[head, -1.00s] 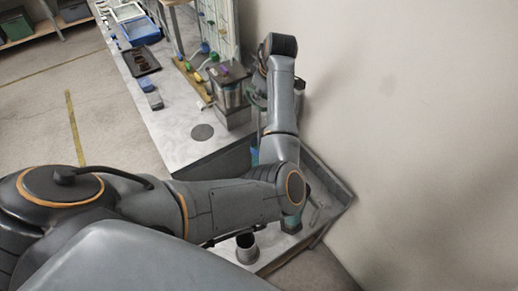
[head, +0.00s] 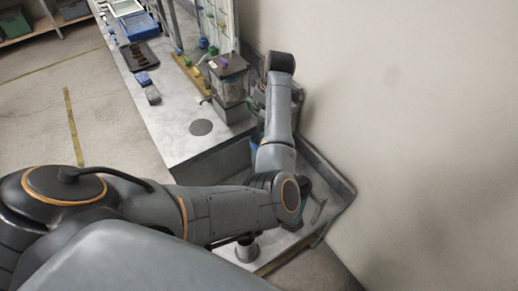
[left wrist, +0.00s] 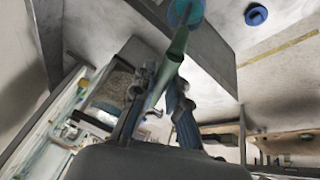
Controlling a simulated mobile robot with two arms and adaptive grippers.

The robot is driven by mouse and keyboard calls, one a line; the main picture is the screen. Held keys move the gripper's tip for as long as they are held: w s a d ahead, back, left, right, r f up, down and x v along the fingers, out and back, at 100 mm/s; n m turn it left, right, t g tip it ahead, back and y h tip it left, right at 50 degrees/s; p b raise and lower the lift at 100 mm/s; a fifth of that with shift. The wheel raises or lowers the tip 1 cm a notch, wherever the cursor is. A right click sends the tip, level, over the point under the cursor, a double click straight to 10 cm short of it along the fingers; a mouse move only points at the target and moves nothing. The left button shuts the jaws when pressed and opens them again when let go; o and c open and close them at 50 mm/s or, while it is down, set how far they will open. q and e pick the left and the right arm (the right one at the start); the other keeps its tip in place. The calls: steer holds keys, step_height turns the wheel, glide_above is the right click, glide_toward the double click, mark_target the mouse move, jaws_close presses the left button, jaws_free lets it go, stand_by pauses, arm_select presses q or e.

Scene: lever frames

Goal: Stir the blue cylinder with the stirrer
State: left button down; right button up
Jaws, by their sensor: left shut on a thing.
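In the left wrist view my left gripper (left wrist: 160,95) is shut on the stirrer (left wrist: 172,58), a greenish, slanting rod. The rod's far end meets or overlaps a round teal-blue thing (left wrist: 186,12) at the top edge, which may be the blue cylinder seen from above. I cannot tell whether the rod is inside it. In the head view a blue piece (head: 254,146) shows beside my left forearm, mostly hidden. My left fingertips and the stirrer are hidden there behind my arm. My right gripper is not in view.
A glass-sided box (head: 229,82) stands on the bench (head: 175,125) near my wrist. A grey cylinder (head: 248,252) stands on the lower surface, partly under my arm. The wall (head: 400,130) is close on the right.

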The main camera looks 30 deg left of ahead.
mark_target(260, 118)
arm_select(q)
steer(key=shift+f+b, duration=1.5)
steer(key=shift+f, duration=1.7)
steer(key=shift+r, duration=0.1)
step_height(260, 118, up, 6)
steer(key=p, duration=0.5)
steer(key=shift+p, duration=0.35)
steer(key=shift+r, duration=0.65)
